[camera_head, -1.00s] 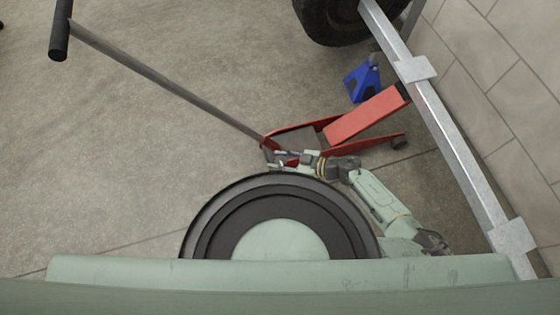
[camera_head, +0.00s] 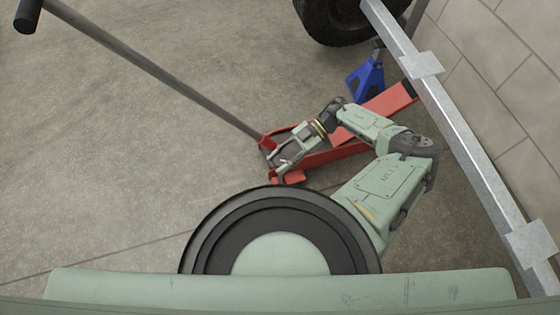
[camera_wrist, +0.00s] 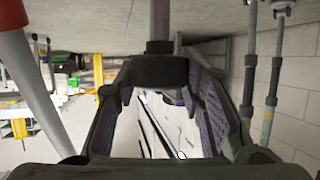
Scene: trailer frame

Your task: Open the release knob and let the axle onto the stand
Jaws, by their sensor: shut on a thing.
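The red floor jack (camera_head: 318,158) lies on the floor, with its long grey handle (camera_head: 150,70) slanting to the upper left. My gripper (camera_head: 283,158) is at the jack's handle end. In the wrist view my gripper (camera_wrist: 160,84) is shut on a dark knob (camera_wrist: 160,70) with a grey shaft; I take it for the release knob. In the head view my gripper hides the knob.
The galvanised trailer frame rail (camera_head: 455,140) runs along the right, beside the block wall (camera_head: 490,60). A black tyre (camera_head: 338,22) is at the top. The floor left of the jack handle is open. The handle passes close to my gripper.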

